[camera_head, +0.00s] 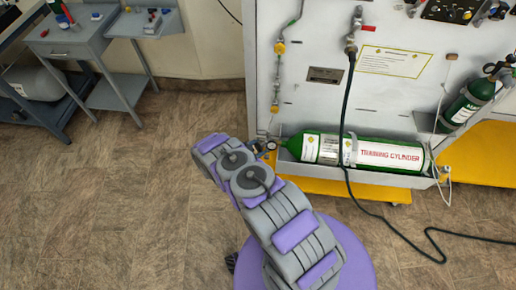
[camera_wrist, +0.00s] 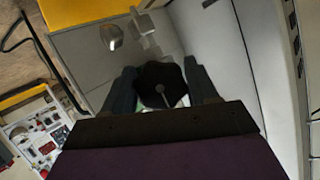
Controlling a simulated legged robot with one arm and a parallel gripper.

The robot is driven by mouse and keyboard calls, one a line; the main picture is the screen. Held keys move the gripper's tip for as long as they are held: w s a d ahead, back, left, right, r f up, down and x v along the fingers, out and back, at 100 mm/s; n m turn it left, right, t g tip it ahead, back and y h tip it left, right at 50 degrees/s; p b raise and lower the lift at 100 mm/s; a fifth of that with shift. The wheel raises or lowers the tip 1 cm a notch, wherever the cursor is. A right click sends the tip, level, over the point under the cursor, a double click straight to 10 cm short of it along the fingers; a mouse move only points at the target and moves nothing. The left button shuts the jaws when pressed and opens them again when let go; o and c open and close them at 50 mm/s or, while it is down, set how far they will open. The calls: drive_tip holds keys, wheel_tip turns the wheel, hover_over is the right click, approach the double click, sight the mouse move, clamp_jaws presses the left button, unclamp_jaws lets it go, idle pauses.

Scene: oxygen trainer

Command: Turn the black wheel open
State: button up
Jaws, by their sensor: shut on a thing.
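The black wheel (camera_wrist: 158,90) shows in the middle of the wrist view, dark and many-sided. My gripper (camera_wrist: 162,76) has a finger on each side of it and is shut on it. In the head view, my purple and grey arm reaches to the left end of the green training cylinder (camera_head: 388,156). The cylinder lies on its side at the foot of the white panel. My arm hides most of my gripper there, and the wheel cannot be made out clearly in that view.
The white panel (camera_head: 322,113) stands behind the cylinder, above a yellow base (camera_head: 358,189). A black hose (camera_head: 345,115) hangs in front of the cylinder and runs along the floor to the right. A second green cylinder (camera_head: 466,104) is at right. Grey carts stand at upper left; the left floor is clear.

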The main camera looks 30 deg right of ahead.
drive_tip(key=shift+a, duration=0.1)
drive_tip(key=shift+c, duration=1.3)
drive_tip(key=shift+a+n+g, duration=0.1)
drive_tip(key=shift+n+g, duration=0.6)
drive_tip(key=shift+n, duration=0.4)
drive_tip(key=o, duration=1)
drive_tip(key=shift+a, duration=0.15)
drive_tip(key=shift+c, duration=0.2)
drive_tip(key=p+v, duration=0.4)
drive_tip(key=v, duration=1.3)
drive_tip(key=shift+a, duration=0.25)
drive_tip(key=shift+f, duration=0.1)
